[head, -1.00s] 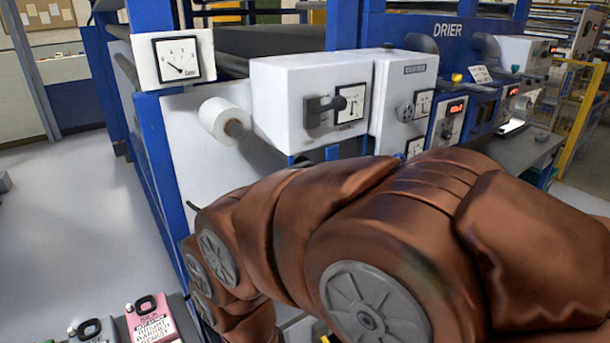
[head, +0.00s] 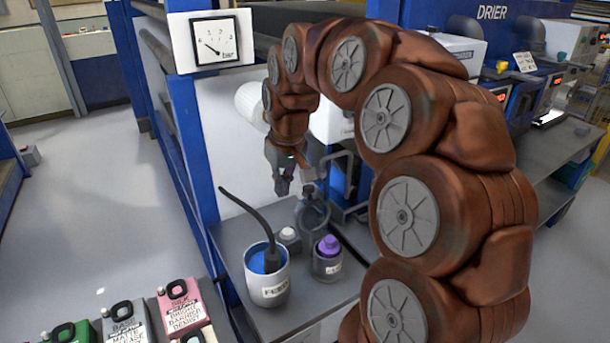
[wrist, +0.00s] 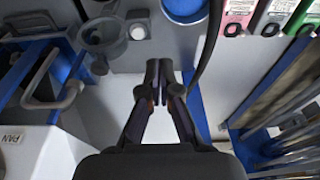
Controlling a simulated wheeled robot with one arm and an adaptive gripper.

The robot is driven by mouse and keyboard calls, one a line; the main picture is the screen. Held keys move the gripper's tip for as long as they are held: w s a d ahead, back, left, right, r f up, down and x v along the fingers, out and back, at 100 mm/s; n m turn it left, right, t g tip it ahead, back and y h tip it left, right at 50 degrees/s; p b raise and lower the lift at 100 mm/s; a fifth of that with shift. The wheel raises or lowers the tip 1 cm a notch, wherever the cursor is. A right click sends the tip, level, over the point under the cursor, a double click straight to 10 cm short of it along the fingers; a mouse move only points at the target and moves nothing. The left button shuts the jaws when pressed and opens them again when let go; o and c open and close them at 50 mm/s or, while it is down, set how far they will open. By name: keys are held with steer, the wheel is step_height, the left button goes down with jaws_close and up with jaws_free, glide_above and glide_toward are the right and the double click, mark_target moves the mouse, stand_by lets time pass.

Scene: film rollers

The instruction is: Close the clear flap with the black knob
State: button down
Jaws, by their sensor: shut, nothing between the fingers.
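I cannot make out a clear flap with a black knob in either view; my own arm covers much of the white machine front in the head view. My gripper (head: 282,188) points down above the grey shelf, in front of the white panel. In the wrist view its fingers (wrist: 160,70) are together, with nothing held between them. A pale curved handle (wrist: 55,92) shows at left of the fingers in the wrist view, apart from them, near a white surface labelled PAN (wrist: 12,138).
On the shelf (head: 232,232) stand a white pot of blue liquid (head: 268,292) with a black hose, a purple-capped container (head: 328,262) and a grey ring-topped vessel (head: 312,212). Labelled cartons (head: 185,305) line the front. A gauge (head: 215,40) hangs at upper left.

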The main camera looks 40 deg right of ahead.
steer(key=w+d+r+m+t, duration=0.15)
steer(key=w+d, duration=0.45)
steer(key=d, duration=0.6)
steer(key=p+x, duration=0.4)
steer(key=x, duration=0.5)
steer(key=shift+d+f+h, duration=0.3)
steer(key=shift+h, duration=0.1)
steer(key=shift+s+b, duration=0.2)
steer(key=shift+b, duration=0.2)
